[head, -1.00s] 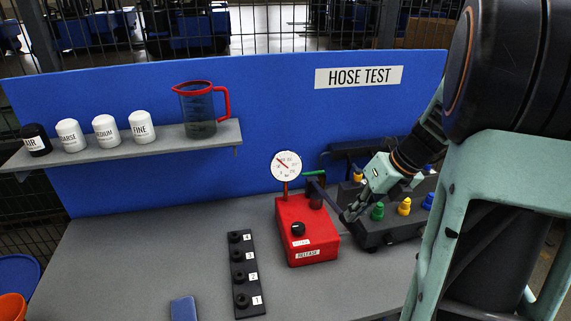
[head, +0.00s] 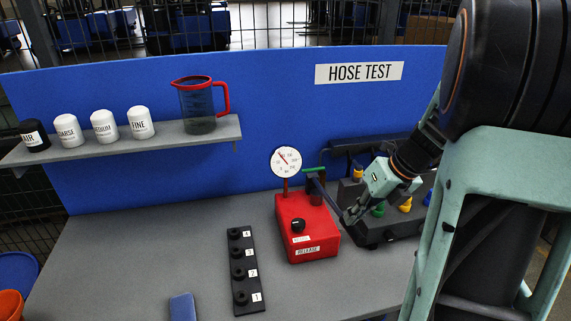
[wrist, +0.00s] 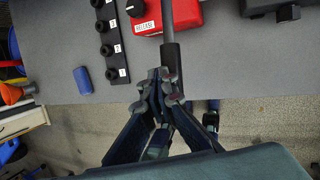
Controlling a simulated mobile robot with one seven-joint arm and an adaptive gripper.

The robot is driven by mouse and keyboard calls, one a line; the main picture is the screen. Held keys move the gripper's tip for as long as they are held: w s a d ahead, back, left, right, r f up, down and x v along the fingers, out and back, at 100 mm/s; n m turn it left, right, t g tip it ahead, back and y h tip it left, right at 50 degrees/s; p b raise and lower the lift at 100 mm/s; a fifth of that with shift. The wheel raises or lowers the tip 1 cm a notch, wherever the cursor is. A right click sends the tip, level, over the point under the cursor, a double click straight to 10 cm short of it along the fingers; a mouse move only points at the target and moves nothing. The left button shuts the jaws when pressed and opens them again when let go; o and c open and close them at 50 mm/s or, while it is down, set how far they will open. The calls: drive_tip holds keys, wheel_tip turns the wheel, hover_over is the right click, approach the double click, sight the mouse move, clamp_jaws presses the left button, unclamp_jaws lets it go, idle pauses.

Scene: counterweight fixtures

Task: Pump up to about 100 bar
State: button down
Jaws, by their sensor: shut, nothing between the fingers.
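My gripper (head: 347,217) is shut and empty at the grip's free end. In the wrist view its closed fingertips (wrist: 160,82) overlap the grip's end; I cannot tell whether they touch.
A dark manifold (head: 375,231) with coloured fittings stands right of the pump. A black numbered strip (head: 237,256) with knobs and a blue block (head: 183,307) lie left. A shelf (head: 180,140) holds labelled containers and a red-rimmed jug (head: 199,105).

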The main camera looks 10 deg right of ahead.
drive_tip(key=shift+f, duration=0.6)
drive_tip(key=shift+r+p, duration=0.85)
drive_tip(key=shift+r, duration=1.05)
drive_tip(key=shift+w, duration=0.1)
